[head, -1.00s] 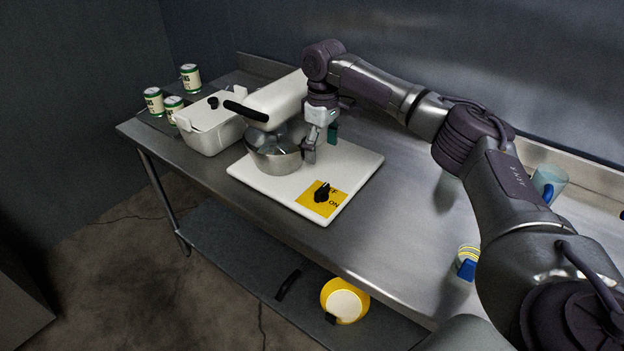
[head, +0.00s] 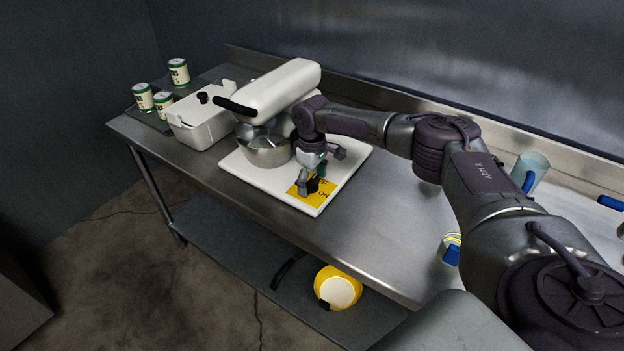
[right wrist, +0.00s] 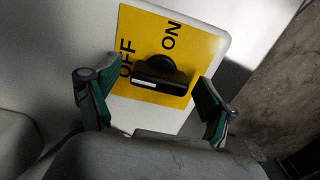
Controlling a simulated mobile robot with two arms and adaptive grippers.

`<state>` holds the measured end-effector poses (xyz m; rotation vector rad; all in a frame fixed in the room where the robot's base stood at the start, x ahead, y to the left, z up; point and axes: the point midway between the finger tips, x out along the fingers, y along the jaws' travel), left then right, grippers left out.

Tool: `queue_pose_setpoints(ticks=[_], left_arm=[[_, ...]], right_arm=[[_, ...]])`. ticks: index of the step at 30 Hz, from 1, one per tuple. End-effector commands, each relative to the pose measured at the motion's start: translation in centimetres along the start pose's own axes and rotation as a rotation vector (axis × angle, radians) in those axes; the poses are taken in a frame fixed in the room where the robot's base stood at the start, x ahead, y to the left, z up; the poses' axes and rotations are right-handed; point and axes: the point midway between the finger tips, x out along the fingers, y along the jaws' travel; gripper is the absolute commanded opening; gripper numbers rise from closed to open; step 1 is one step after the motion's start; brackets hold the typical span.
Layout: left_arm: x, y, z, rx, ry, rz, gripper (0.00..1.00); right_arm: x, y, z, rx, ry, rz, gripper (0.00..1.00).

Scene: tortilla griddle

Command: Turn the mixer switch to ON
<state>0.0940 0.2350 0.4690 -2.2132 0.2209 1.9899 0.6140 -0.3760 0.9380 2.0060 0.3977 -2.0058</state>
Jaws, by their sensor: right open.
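The mixer (head: 280,92) is white with a steel bowl (head: 265,150), on a white base (head: 245,170). At the base's front corner is a yellow plate (head: 318,199) marked OFF and ON. The black switch knob (right wrist: 162,72) stands on this plate (right wrist: 200,50) in the right wrist view; its white mark is at the end on the OFF side. My right gripper (head: 311,184) is open over the knob, hiding part of it in the head view. In the right wrist view its two fingers (right wrist: 160,80) are on either side of the knob, apart from it. My left gripper is out of view.
A white lidded box (head: 205,125) and several cans (head: 179,72) stand left of the mixer. A blue-handled cup (head: 530,170) and a striped cup (head: 450,248) stand at right. The counter (head: 375,230) right of the base is clear. A yellow item (head: 338,288) lies on the lower shelf.

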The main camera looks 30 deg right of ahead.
Motion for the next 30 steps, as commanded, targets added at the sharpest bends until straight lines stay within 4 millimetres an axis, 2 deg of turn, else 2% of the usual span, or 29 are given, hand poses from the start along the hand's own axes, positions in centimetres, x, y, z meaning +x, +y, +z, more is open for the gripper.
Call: queue_pose_setpoints(ticks=[6, 17, 23, 30], left_arm=[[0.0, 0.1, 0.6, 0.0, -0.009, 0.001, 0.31], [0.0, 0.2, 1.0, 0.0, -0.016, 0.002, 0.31], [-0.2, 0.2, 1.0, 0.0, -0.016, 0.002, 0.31], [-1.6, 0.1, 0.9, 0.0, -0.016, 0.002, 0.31]], right_arm=[[0.0, 0.0, 0.0, 0.0, 0.0, 0.0, 0.83], [0.0, 0.0, 0.0, 0.0, 0.0, -0.001, 0.23], [-0.1, -0.1, 0.0, 0.011, -0.001, -0.002, 0.23], [-0.3, -0.1, 0.0, 0.101, -0.002, -0.003, 0.23]])
